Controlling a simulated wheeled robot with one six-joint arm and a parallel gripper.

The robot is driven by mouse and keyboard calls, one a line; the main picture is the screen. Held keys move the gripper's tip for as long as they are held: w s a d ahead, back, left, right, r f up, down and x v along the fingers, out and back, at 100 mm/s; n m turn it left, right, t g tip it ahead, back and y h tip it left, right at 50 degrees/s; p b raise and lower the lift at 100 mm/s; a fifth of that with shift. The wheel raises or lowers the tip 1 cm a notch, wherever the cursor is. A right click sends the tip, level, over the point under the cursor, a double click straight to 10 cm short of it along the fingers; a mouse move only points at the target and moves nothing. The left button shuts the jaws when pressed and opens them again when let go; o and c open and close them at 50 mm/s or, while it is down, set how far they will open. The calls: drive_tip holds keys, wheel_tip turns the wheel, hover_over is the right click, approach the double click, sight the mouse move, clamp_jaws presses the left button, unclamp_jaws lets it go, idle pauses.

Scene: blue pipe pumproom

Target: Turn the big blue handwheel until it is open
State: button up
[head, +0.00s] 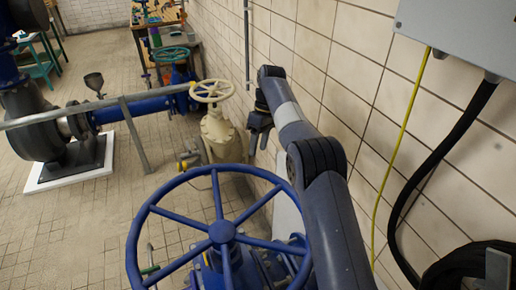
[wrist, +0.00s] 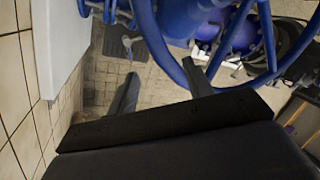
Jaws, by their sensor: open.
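The big blue handwheel (head: 222,232) lies in the lower middle of the head view, with a round hub and several spokes. Its rim (wrist: 151,38) and spokes fill the upper right of the wrist view. My gripper (head: 258,146) hangs above and beyond the wheel's far side, close to the tiled wall, in the head view. In the wrist view my gripper (wrist: 160,70) is open, its two fingers apart with no object clearly between them. The right finger overlaps the rim in the picture; I cannot tell whether they touch.
A cream valve (head: 213,91) stands beyond the wheel, with a teal handwheel (head: 172,54) farther back. The tiled wall, a grey box (head: 455,35) and cables (head: 405,150) bound the right. Floor at lower left is clear.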

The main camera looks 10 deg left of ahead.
drive_tip(key=c, duration=0.4)
drive_tip(key=shift+s+d+r, duration=0.1)
drive_tip(key=shift+s+d, duration=0.05)
drive_tip(key=shift+c, duration=1)
drive_tip(key=s+d+r+n, duration=0.1)
drive_tip(key=s+n+b, duration=0.1)
drive_tip(key=n, duration=0.1)
drive_tip(key=s+d+r+n+b, duration=0.1)
drive_tip(key=s+n, duration=0.1)
drive_tip(key=shift+s+d+r, duration=0.1)
drive_tip(key=shift+d+r, duration=0.2)
clamp_jaws()
drive_tip(key=n+b, duration=0.6)
drive_tip(key=n, duration=1)
approach(293, 253)
drive_tip(key=shift+h, duration=0.4)
drive_tip(key=x, duration=0.3)
drive_tip(key=p+x, duration=0.1)
drive_tip(key=x, duration=0.2)
drive_tip(key=s+a+x, duration=0.1)
drive_tip(key=x, duration=0.1)
drive_tip(key=shift+s+f, duration=0.15)
drive_tip(key=shift+s, duration=0.1)
